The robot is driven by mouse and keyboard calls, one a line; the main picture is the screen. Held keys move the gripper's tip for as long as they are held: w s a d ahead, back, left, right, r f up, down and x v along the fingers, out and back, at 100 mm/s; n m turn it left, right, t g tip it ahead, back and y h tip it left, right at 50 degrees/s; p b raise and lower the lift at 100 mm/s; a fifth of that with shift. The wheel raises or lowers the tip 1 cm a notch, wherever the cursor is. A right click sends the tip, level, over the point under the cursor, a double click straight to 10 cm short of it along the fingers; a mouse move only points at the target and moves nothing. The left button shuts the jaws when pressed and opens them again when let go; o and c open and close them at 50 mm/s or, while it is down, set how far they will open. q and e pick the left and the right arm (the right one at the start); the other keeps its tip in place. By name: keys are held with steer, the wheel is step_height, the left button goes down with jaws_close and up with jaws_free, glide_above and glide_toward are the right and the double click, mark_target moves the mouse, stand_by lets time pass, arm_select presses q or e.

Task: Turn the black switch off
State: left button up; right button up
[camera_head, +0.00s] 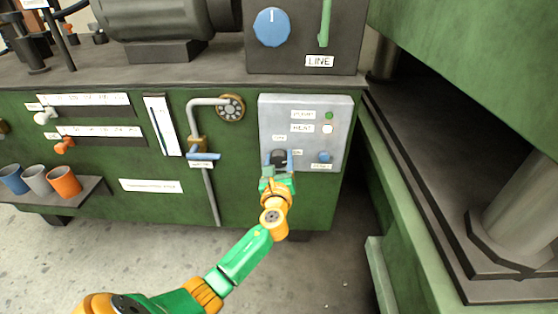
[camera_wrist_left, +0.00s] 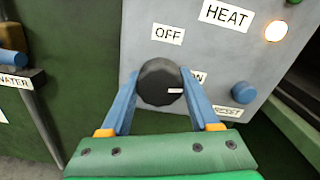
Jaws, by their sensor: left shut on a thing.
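The black switch (camera_wrist_left: 158,84) is a round knob on the grey control panel, and it shows partly behind my gripper in the head view (camera_head: 279,156). A small white mark on the knob points to the right, toward the ON label (camera_wrist_left: 199,77), which a finger partly covers. The OFF label (camera_wrist_left: 167,34) is above the knob. My left gripper (camera_wrist_left: 160,95) is shut on the knob, with one blue finger on each side; it also shows in the head view (camera_head: 278,162). My right gripper is not in view.
The grey panel (camera_head: 340,130) also carries a green light (camera_head: 329,115), a lit HEAT light (camera_head: 327,129) and a blue reset button (camera_head: 325,157). A blue-handled water valve (camera_head: 203,156) is left of the panel. A large green machine stands at right.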

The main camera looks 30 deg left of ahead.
arm_select(q)
steer(key=n, duration=0.4)
steer(key=shift+f+n+b, duration=0.1)
steer(key=shift+n+b, duration=0.2)
steer(key=shift+b, duration=0.1)
steer(key=n+b, duration=0.1)
steer(key=n, duration=0.3)
steer(key=shift+d+n, duration=0.1)
steer(key=shift+n, duration=0.2)
steer(key=n+b, duration=0.1)
steer(key=n, duration=0.3)
steer(key=shift+n+b, duration=0.35)
steer(key=shift+n, duration=0.95)
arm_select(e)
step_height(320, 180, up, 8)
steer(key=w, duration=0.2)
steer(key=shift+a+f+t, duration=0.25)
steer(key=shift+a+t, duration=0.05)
arm_select(q)
steer(key=shift+n, duration=0.3)
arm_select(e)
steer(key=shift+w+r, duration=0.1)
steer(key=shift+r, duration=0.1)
arm_select(q)
steer(key=o, duration=1.4)
steer(key=shift+r, duration=0.2)
